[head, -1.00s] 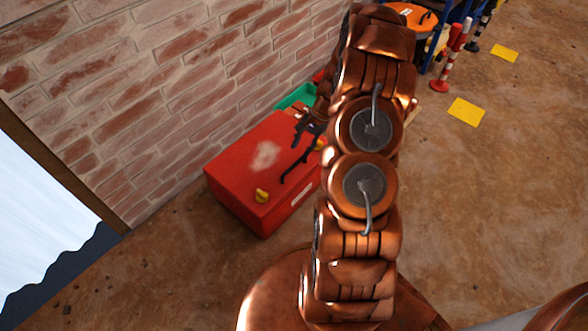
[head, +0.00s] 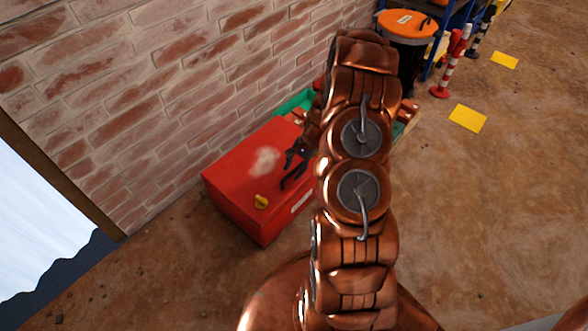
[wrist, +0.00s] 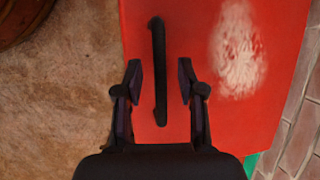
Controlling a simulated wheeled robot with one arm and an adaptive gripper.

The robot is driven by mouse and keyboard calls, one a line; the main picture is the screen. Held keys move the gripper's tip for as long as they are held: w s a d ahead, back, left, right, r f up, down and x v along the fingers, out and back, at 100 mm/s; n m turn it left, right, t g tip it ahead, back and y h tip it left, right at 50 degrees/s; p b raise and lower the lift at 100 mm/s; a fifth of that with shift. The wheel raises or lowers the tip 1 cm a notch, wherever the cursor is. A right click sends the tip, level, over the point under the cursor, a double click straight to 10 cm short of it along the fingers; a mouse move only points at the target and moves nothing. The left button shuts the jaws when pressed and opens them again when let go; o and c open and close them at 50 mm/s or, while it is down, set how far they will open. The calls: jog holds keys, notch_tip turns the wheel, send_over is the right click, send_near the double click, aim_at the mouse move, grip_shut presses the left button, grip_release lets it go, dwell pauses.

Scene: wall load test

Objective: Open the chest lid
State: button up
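The red chest (head: 240,185) stands on the floor against the brick wall, its lid (wrist: 205,110) shut. A black bar handle (wrist: 159,70) runs along the lid near its edge, and a pale worn patch (wrist: 238,48) lies beside it. My gripper (wrist: 159,78) is open above the lid, one finger on each side of the handle, with gaps on both sides. In the head view my gripper (head: 297,158) is at the handle and my arm hides the chest's far right part.
A green bin (head: 297,101) stands behind the chest by the wall. An orange-topped barrel (head: 407,22), red-and-white posts (head: 450,65) and yellow floor markers (head: 468,118) are at the upper right. The brown floor to the right is clear.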

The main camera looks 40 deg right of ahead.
grip_shut()
dwell(0.6)
